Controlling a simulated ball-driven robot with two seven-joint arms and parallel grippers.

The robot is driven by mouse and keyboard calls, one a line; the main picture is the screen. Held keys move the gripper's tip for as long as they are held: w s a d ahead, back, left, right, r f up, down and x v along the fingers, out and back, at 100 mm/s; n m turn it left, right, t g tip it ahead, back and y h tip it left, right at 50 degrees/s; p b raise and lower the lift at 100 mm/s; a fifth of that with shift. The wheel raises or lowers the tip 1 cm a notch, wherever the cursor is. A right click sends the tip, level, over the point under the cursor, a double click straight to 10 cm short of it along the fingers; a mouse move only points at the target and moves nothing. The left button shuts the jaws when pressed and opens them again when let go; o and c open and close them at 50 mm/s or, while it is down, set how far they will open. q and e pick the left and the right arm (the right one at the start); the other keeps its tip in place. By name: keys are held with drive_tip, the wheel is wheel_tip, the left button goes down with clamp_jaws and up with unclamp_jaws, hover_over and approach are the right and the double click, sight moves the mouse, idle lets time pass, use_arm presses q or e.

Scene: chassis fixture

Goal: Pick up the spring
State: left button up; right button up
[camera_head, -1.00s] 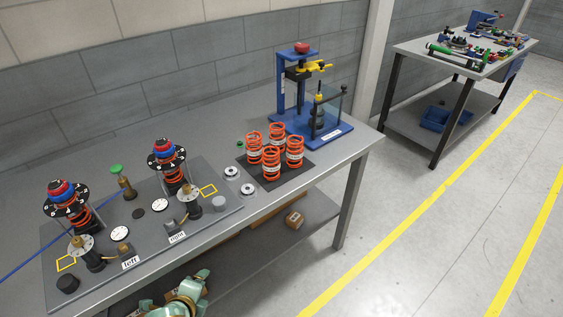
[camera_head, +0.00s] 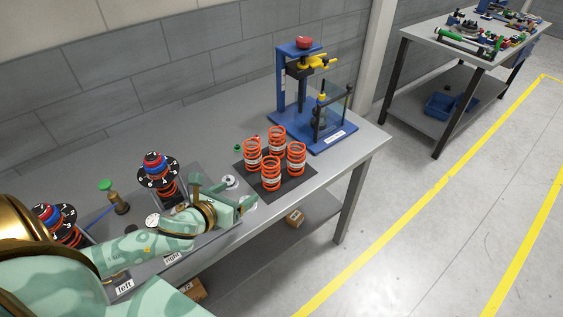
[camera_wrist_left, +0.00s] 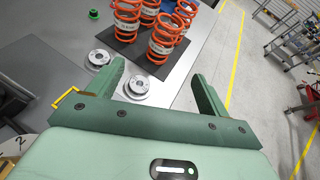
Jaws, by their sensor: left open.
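Several orange coil springs with white labels stand upright on a dark mat (camera_head: 289,187) near the middle of the bench, such as the front spring (camera_head: 271,174) and the right spring (camera_head: 296,158). My left gripper (camera_head: 245,196) is open and empty, just left of and in front of the springs in the head view. In the left wrist view the springs stand beyond my open fingers (camera_wrist_left: 163,88), and the nearest spring (camera_wrist_left: 164,40) is apart from them. My left arm hides part of the fixture plate. My right gripper is not in view.
A blue press (camera_head: 318,136) stands behind the springs. Two dial-topped strut assemblies, one at the left (camera_head: 58,222) and one nearer the middle (camera_head: 160,172), stand on the plate. Silver round parts (camera_wrist_left: 138,84) lie close to my left fingers. A second bench (camera_head: 459,60) is at the right back.

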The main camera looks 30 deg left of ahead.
sight(265, 173)
use_arm(q)
drive_tip(key=shift+m+h, duration=0.3)
drive_tip(key=shift+m, duration=0.5)
drive_tip(key=x, duration=0.3)
drive_tip(key=b+x, duration=0.1)
drive_tip(key=x, duration=0.3)
drive_tip(key=r+x, duration=0.1)
drive_tip(key=x, duration=0.3)
drive_tip(key=shift+w+f+b, duration=0.1)
drive_tip(key=shift+w+b, duration=0.3)
drive_tip(key=shift+w, duration=0.3)
drive_tip(key=b+x, duration=0.1)
drive_tip(key=x, duration=0.4)
drive_tip(key=shift+w+d+f, duration=0.1)
drive_tip(key=shift+w+f, duration=0.05)
drive_tip(key=shift+f, duration=0.05)
drive_tip(key=shift+r, duration=0.1)
drive_tip(key=shift+c, duration=0.7)
drive_tip(key=c, duration=1)
drive_tip(key=shift+c, duration=1)
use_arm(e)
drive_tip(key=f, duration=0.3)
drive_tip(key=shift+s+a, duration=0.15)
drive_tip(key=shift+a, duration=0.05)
use_arm(q)
drive_tip(key=shift+r, duration=0.15)
